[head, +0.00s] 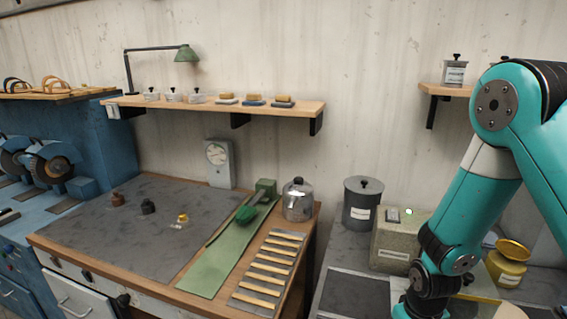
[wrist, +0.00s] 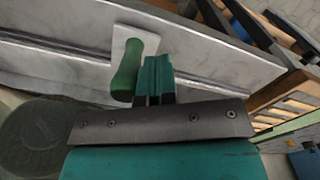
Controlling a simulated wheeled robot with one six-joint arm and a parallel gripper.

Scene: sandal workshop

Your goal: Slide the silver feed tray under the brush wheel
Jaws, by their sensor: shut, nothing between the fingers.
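In the wrist view, a long silver metal surface with raised edges (wrist: 215,68) runs across the picture; it looks like the feed tray, though only part of it shows. A green handle (wrist: 128,72) stands on a pale plate on it. My gripper (wrist: 157,68) is shut and empty, its teal fingertips just right of the handle; whether they touch it I cannot tell. In the head view, brush wheels (head: 50,163) sit on the blue machine at the far left. The gripper and the silver tray are not seen there.
A wooden bench (head: 58,240) in the head view carries a green mat (head: 205,272), slatted strips and a steel pot (head: 298,200). A dark canister (head: 362,202) and a grey box (head: 392,243) stand to the right. In the wrist view, a dark round thing (wrist: 40,140) lies lower left.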

